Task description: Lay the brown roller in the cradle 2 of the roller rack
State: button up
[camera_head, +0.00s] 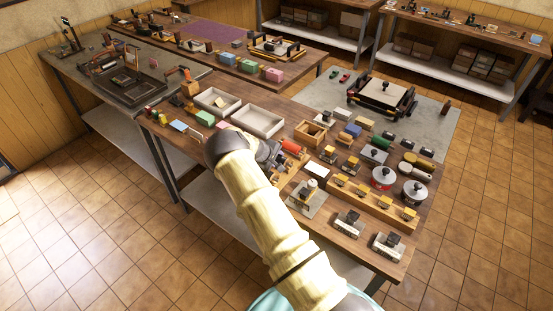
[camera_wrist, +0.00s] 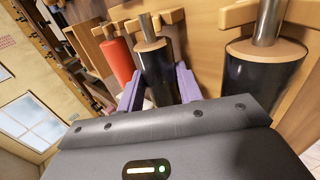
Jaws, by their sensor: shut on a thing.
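My gripper (camera_wrist: 160,88) has its two purple fingers shut on a dark roller (camera_wrist: 158,75) with a tan end and a metal axle. Its shade is very dark, and I cannot tell brown from black for certain. The wooden roller rack (camera_wrist: 207,55) is right beside it. The axle is close to a pair of tan cradle hooks; I cannot tell whether it rests in them. A black roller (camera_wrist: 265,72) sits in the rack on the right. A red roller (camera_wrist: 118,60) is on the left and also shows in the head view (camera_head: 293,146). My arm partly hides the rack in the head view.
White trays (camera_head: 258,121) and a wooden box (camera_head: 310,133) stand behind my gripper. Round lidded pots (camera_head: 383,177), a long wooden block with small yellow-topped parts (camera_head: 372,203) and small machines (camera_head: 347,222) crowd the bench to the right. Little bench top is free.

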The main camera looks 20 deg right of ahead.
jog(key=o, duration=1.2)
jog(key=shift+r, duration=0.1)
jog(key=b+v, duration=0.5)
jog(key=v, duration=1.2)
jog(key=shift+s+r, duration=0.1)
jog(key=shift+r, duration=0.05)
